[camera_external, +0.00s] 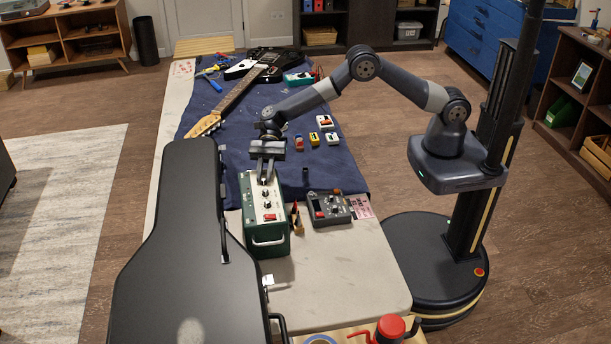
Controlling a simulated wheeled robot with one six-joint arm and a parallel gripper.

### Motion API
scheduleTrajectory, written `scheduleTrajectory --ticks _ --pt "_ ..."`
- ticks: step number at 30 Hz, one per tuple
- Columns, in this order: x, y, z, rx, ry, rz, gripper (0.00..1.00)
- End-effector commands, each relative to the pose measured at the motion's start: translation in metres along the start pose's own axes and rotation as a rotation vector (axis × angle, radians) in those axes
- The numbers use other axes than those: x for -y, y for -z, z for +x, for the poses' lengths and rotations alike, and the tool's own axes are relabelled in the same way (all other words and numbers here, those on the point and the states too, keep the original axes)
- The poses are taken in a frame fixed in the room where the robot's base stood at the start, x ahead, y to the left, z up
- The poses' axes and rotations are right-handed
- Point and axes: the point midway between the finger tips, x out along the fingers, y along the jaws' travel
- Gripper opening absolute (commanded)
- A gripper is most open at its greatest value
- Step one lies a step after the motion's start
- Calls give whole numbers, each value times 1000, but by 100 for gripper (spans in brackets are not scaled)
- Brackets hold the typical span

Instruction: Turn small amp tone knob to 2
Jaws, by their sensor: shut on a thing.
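The small amp (279,237) is a green box with a pale top panel, standing on the table near the blue cloth. Dark knobs (267,205) and a red switch (270,217) run along its panel. My gripper (265,182) points down over the far end of the panel. Its fingers are closed together around a knob there, which they mostly hide. The labels and the pointer position are too small to read, so I cannot tell which number the knob points to.
A black guitar case (175,240) lies close left of the amp. A grey pedal unit (328,208) sits right of it. Small pedals (314,139) and an electric guitar (234,98) lie on the blue cloth (230,150). A red-topped item (390,328) stands at the front.

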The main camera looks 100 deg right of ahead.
Motion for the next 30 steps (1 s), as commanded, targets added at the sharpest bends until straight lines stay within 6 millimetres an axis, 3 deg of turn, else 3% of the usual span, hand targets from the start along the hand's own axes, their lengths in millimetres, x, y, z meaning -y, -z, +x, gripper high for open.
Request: scheduleTrajectory --ticks 15,16,21,24,30 --pt "1 -1 0 3 -20 -10 0" --pt "1 -1 0 3 -20 -10 17" --pt "1 -1 0 2 -20 -9 31" --pt "1 -1 0 2 -20 -9 39" --pt "1 -1 0 1 -20 -9 39"
